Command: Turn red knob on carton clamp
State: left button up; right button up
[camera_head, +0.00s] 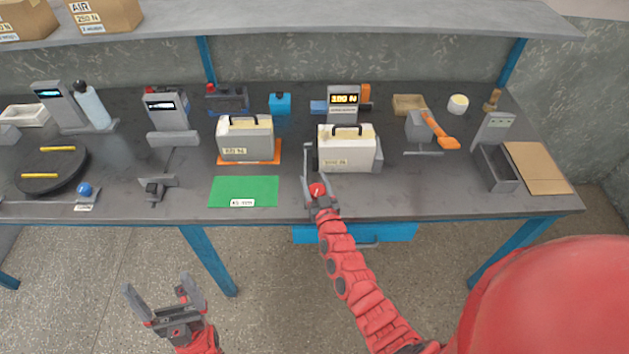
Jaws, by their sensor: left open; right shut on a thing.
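The red knob (317,189) sits at the front end of the carton clamp (308,160), near the front edge of the bench. My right gripper (318,191) reaches up from below and is shut on the red knob. The clamp's jaws stand on either side of a white carton-like box (346,155) with a black handle. A grey display unit (344,101) behind it reads "100 N", though the digits are small. My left gripper (160,300) is open and empty, in front of the bench over the floor.
A green mat (244,191) lies left of the clamp, with a grey handled box (245,143) on an orange mat behind it. An orange-handled tool (440,131) and a cardboard sheet (539,168) are to the right. A blue drawer (390,232) hangs under the bench.

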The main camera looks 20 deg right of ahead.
jog(key=o, duration=1.4)
jog(key=shift+s, duration=0.1)
jog(key=s+b, duration=0.1)
jog(key=s, duration=0.4)
jog(key=s+b, duration=0.1)
jog(key=s, duration=0.5)
jog(key=s+b, duration=0.1)
jog(key=s, duration=0.5)
jog(key=shift+s+a, duration=0.15)
jog(key=shift+a, duration=0.15)
